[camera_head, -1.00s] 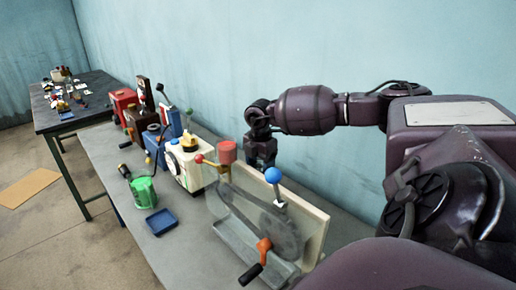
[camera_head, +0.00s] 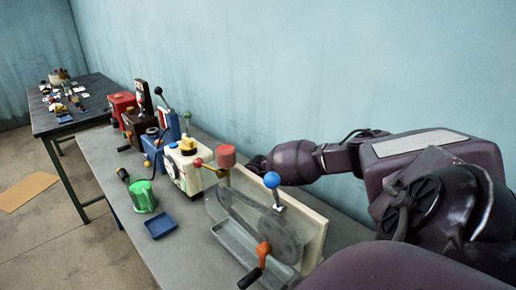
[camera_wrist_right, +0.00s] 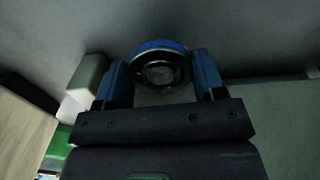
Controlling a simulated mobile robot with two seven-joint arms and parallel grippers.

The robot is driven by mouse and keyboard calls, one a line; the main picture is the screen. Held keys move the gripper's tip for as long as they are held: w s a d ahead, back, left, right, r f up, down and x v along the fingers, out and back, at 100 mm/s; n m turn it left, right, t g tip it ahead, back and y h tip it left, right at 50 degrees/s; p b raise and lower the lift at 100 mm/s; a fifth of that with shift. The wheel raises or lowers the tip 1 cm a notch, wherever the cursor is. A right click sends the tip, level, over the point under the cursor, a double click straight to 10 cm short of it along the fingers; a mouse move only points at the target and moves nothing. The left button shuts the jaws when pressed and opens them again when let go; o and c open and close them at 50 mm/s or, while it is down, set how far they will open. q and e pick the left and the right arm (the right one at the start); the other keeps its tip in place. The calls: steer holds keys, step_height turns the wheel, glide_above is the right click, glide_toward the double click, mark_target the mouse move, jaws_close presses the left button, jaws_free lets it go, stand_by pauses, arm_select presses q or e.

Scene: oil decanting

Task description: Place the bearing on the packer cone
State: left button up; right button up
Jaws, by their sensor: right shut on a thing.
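The bearing (camera_wrist_right: 160,48), a round ring with a blue rim and a dark metallic inside, shows at the top middle of the right wrist view. My right gripper (camera_wrist_right: 162,78) is shut on it, with one blue finger on each side. In the head view my right arm reaches in from the right along the wall. Its gripper is hidden there behind the clear-panelled machine (camera_head: 232,207) and its red cylinder (camera_head: 226,156). I cannot pick out the packer cone for certain in either view. My left gripper is not in view.
The grey bench (camera_head: 183,252) carries a cream machine (camera_head: 192,178), a green cup (camera_head: 143,195), a blue tray (camera_head: 160,224) and several red, brown and blue devices. An orange-handled crank (camera_head: 263,250) juts from the clear-panelled machine. A dark table (camera_head: 90,117) stands farther back.

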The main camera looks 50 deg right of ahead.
steer(key=shift+f, duration=1.65)
steer(key=shift+f, duration=0.15)
steer(key=o, duration=1)
